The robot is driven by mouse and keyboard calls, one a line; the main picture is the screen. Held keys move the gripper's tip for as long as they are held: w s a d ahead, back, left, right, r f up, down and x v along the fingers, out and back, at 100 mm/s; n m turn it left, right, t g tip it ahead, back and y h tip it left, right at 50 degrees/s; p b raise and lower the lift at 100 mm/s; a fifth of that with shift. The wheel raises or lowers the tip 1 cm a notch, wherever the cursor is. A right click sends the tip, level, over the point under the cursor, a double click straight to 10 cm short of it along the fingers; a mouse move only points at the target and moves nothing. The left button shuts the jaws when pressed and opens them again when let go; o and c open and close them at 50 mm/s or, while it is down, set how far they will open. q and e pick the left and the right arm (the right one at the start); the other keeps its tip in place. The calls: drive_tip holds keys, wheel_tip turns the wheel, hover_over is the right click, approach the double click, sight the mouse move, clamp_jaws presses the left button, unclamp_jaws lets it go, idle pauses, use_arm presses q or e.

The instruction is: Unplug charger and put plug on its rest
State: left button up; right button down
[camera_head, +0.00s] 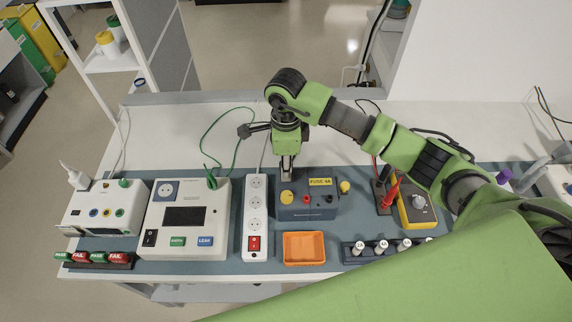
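The strip has several round sockets and a red switch. I cannot make out a charger or plug clearly; the gripper and arm hide part of the area behind the strip. No plug rest is clearly identifiable. My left gripper is not in view.
A white tester (184,216) with a green cable (211,127) stands left of the strip. An orange tray (304,261) lies in front of the blue box. A yellow meter (417,208) stands right. The rear worktop (180,125) is mostly clear.

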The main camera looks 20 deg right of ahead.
drive_tip(key=c, duration=1.6)
unclamp_jaws()
drive_tip(key=shift+r, duration=0.1)
wheel_tip(320, 180, up, 12)
drive_tip(key=shift+f, duration=0.1)
